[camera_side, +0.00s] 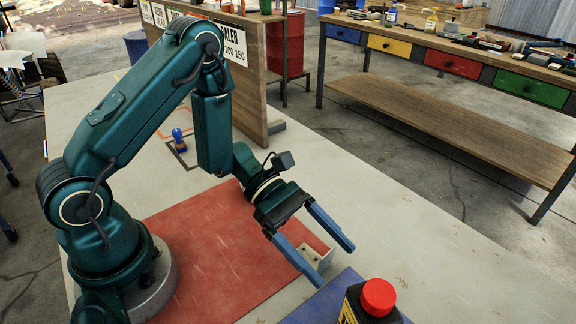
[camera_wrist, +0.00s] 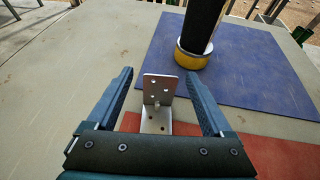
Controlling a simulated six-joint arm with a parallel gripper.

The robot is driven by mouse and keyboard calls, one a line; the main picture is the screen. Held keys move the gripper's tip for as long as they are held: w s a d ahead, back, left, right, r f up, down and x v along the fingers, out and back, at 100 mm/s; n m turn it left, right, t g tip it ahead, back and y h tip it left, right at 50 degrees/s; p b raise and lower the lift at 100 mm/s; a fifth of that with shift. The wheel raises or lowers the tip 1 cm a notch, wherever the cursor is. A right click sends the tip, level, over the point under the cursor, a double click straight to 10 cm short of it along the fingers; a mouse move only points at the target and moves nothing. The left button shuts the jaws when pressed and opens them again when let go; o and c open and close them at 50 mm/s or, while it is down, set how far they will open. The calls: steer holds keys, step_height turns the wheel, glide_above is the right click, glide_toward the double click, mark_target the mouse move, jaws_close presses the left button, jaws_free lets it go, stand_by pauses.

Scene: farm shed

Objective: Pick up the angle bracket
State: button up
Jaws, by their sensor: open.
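The angle bracket (camera_wrist: 159,90) is a small silver metal piece with holes, one plate upright and one flat on the table. In the wrist view it stands between the two blue fingers of my gripper (camera_wrist: 160,82), with a gap on each side. In the side view my gripper (camera_side: 330,257) is open, its fingers reaching down to the bracket (camera_side: 317,258). The bracket stands by the edge of the red mat, and the near finger hides part of it there.
A dark bottle with a red cap (camera_side: 378,297) stands on the blue mat (camera_wrist: 258,62) just beyond the bracket. The red mat (camera_side: 205,255) lies beneath my arm. A blue-handled stamp (camera_side: 179,140) stands near the wooden panel (camera_side: 262,85). The right side of the table is clear.

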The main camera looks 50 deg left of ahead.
mark_target(328, 257)
steer(key=shift+x, duration=1.9)
jaws_close()
steer(key=shift+r, duration=0.15)
